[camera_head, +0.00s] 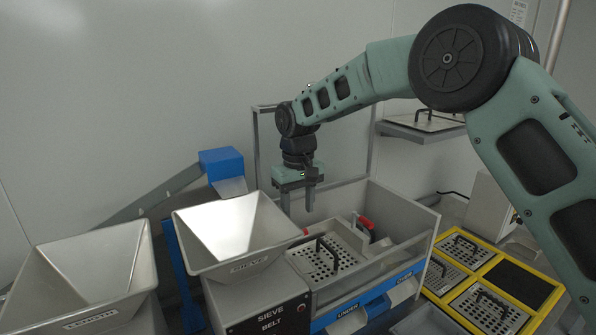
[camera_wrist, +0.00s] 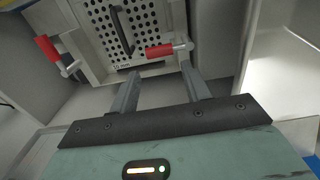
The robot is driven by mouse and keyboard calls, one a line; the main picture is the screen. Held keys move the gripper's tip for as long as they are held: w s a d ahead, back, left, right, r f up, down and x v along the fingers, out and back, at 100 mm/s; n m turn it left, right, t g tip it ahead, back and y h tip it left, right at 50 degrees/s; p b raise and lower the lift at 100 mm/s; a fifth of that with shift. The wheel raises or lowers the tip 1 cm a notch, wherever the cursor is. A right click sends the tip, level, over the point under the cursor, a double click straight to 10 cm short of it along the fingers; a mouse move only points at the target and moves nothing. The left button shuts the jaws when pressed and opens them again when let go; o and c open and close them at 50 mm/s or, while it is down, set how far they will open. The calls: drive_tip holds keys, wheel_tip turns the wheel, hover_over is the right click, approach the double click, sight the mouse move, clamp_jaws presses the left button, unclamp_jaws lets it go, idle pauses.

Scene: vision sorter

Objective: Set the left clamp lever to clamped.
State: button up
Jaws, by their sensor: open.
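Two red-handled clamp levers flank a perforated screen (camera_head: 322,262) with a black bar handle in the grey sieve box. The wrist view looks turned round, so the lever on the hopper side, the left clamp lever (camera_wrist: 160,50), shows at its right. Its red grip lies sideways, pointing in over the screen's edge. In the head view only a small red bit (camera_head: 306,231) of it seems to show. The other lever (camera_head: 366,222) has its grip slanting up, also in the wrist view (camera_wrist: 47,48). My gripper (camera_head: 298,205) is open and empty above the left lever, its fingertips (camera_wrist: 160,72) apart from it.
A metal hopper (camera_head: 232,235) stands close left of the sieve box, another hopper (camera_head: 85,270) farther left. The box's grey walls (camera_head: 408,222) surround the screen. Spare screens lie in a yellow-framed rack (camera_head: 490,308) at right. A clear panel stands behind.

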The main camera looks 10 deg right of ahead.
wheel_tip(320, 180, up, 12)
drive_tip(key=shift+f+b, duration=0.15)
drive_tip(key=shift+b, duration=0.3)
drive_tip(key=s+a+f+n+y, duration=0.1)
drive_tip(key=s+f, duration=0.1)
drive_tip(key=s, duration=0.9)
drive_tip(key=s+a+f+n, duration=0.1)
drive_tip(key=s+f, duration=0.1)
drive_tip(key=s, duration=0.9)
drive_tip(key=s+d+f, duration=0.3)
drive_tip(key=s+f, duration=0.1)
drive_tip(key=s, duration=0.4)
drive_tip(key=s+d+f+n, duration=0.1)
drive_tip(key=s+d+f, duration=0.2)
drive_tip(key=s, duration=0.6)
drive_tip(key=shift+d+f, duration=0.35)
drive_tip(key=shift+d, duration=0.45)
